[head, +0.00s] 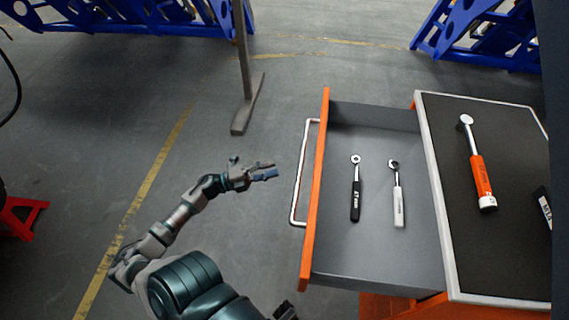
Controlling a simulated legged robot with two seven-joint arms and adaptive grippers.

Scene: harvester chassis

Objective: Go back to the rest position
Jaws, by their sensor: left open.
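My left arm reaches in from the bottom left, and my left gripper (264,171) is open and empty. It hangs over the floor just left of the white handle (297,185) of an open drawer, apart from it. The drawer (385,135) is grey inside with an orange front. In it lie a black-handled ratchet wrench (355,195) and a white-handled one (398,200), side by side. My right gripper does not show.
An orange cart with a dark top (450,130) stands at the right, bearing an orange torque tool (480,175). Blue frames (130,15) stand at the back. A grey post foot (245,110) stands on the floor. The floor (100,110) at left is mostly clear.

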